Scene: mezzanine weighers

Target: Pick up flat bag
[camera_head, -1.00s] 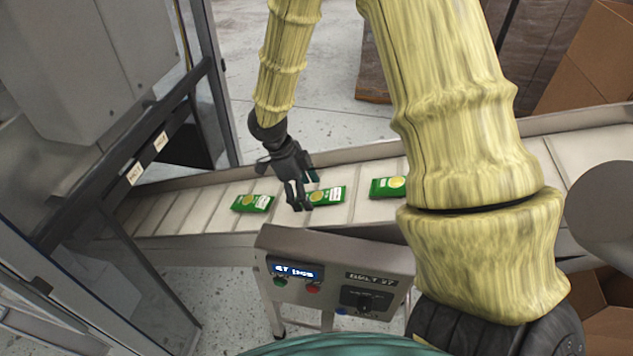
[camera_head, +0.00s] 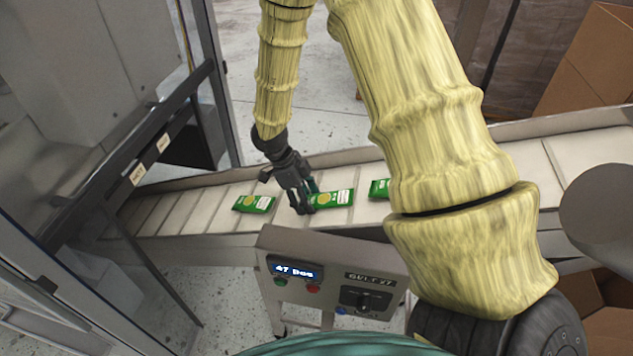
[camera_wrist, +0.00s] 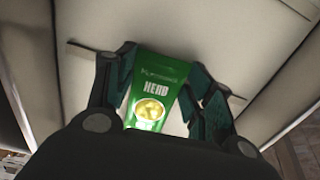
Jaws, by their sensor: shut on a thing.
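A green flat bag (camera_head: 331,199) with a white label and a yellow round picture lies at the middle of the belt. My gripper (camera_head: 303,203) is at its left end. Whether the bag touches the belt is hard to tell.
Similar green bags lie on the conveyor belt (camera_head: 222,219), one at left (camera_head: 254,203) and one at right (camera_head: 379,188), partly hidden by my arm. A control box (camera_head: 335,275) stands in front. A grey machine frame (camera_head: 150,155) rises at left.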

